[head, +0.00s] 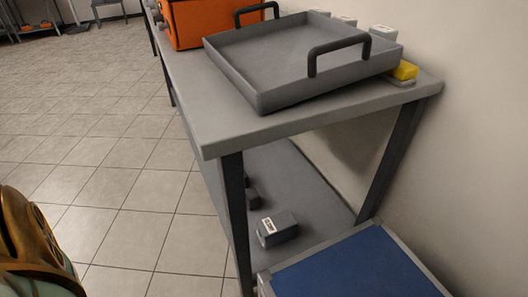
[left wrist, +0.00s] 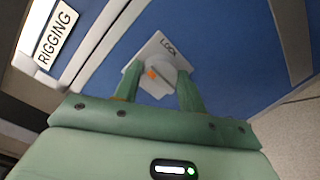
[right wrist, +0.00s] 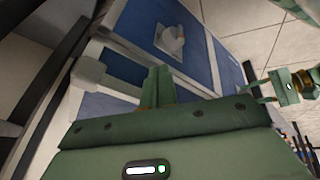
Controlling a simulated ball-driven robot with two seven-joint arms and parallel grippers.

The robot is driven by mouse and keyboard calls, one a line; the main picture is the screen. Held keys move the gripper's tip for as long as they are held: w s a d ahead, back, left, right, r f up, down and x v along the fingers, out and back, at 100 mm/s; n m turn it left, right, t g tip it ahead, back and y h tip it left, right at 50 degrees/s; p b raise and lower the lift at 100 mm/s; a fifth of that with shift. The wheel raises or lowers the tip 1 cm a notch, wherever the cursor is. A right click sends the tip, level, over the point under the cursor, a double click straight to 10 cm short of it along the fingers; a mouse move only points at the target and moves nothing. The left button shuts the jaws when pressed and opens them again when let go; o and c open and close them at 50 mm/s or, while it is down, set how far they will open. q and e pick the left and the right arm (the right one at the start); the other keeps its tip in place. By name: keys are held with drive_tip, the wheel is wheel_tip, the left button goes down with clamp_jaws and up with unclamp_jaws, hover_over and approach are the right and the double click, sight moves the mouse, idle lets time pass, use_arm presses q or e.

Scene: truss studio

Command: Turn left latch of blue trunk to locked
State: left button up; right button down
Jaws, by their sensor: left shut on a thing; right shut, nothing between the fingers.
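The blue trunk (head: 350,265) shows at the lower right of the head view, with a blue top and grey edging. In the left wrist view, a latch has a pale plate (left wrist: 159,45) marked LOCK and a grey knob (left wrist: 165,75) with an orange dot. My left gripper (left wrist: 158,82) is shut on this knob, one finger on each side. The dot lies on the knob's left side, not under the word LOCK. My right gripper (right wrist: 158,82) is shut and empty near the trunk's edge. Another latch (right wrist: 170,40) shows beyond it on a blue face.
A grey table (head: 190,100) holds a grey tray (head: 285,95) with black handles, an orange case (head: 195,22) and a yellow block (head: 404,70). A grey box (head: 277,228) sits on its lower shelf. A RIGGING label (left wrist: 57,35) is on the trunk. Tiled floor is clear at left.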

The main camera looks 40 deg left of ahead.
use_arm(q)
drive_tip(key=m, duration=0.5)
drive_tip(key=shift+s+d+m+y, duration=0.1)
drive_tip(key=shift+m+y, duration=0.2)
drive_tip(key=shift+m, duration=0.1)
drive_tip(key=m+y, duration=0.1)
drive_tip(key=m, duration=0.4)
drive_tip(key=m+y, duration=0.1)
drive_tip(key=m, duration=0.4)
drive_tip(key=shift+s+d+f, duration=0.1)
drive_tip(key=shift+f, duration=0.1)
use_arm(e)
drive_tip(key=shift+d, duration=0.1)
use_arm(q)
drive_tip(key=shift+m, duration=0.3)
use_arm(e)
drive_tip(key=shift+w, duration=0.15)
use_arm(q)
drive_tip(key=o, duration=1)
